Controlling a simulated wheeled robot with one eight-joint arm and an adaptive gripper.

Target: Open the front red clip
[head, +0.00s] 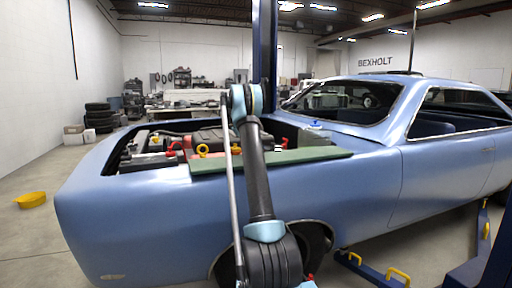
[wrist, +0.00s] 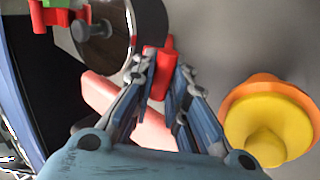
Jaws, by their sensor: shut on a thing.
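A red clip (wrist: 160,76) shows in the middle of the wrist view, between the fingertips of my gripper (wrist: 160,68). The fingers are shut on it, one on each side. Part of the clip is hidden by the fingers. Another red part (wrist: 40,18) shows at the top left of the wrist view, beside a green piece. In the head view, small red parts (head: 173,149) show in the engine bay; I cannot tell which is the held clip. My gripper is hidden behind my arm there.
A yellow cap on an orange base (wrist: 265,125) stands right of the gripper, and a dark round cylinder (wrist: 118,38) is close on its left. A green mat (head: 290,158) lies over the blue car's fender (head: 150,215). A yellow tray (head: 31,200) is on the floor.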

